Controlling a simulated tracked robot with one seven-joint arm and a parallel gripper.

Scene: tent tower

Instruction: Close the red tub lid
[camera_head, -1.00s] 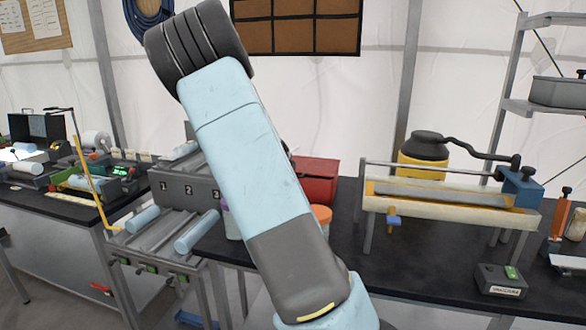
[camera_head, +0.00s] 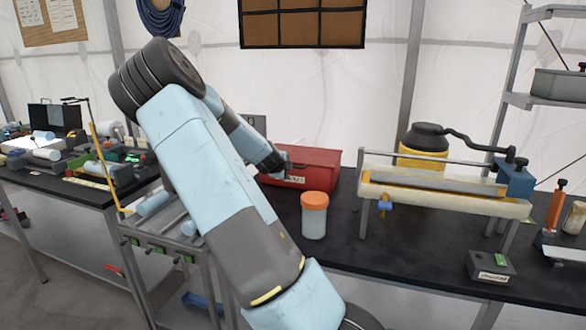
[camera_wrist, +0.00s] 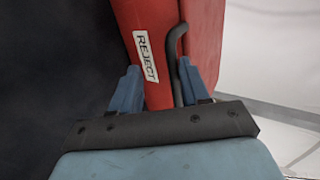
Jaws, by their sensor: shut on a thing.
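The red tub (camera_head: 322,172) stands on the black bench in the head view, and its red lid (camera_head: 308,155) looks down over the top. In the wrist view the tub's front (camera_wrist: 147,50) has a white REJECT label, with another red face beside it on the right. A dark bent handle (camera_wrist: 174,60) runs between them. My gripper (camera_wrist: 160,88) is at the tub's front, its blue fingers astride the labelled part and the handle. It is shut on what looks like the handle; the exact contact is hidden. In the head view my gripper (camera_head: 281,166) is at the tub's left end.
A clear jar with an orange lid (camera_head: 314,214) stands in front of the tub, near my arm. A long trough-like rig (camera_head: 440,195) and a yellow canister (camera_head: 423,148) are to the right. A small dark box (camera_head: 491,267) is near the front edge.

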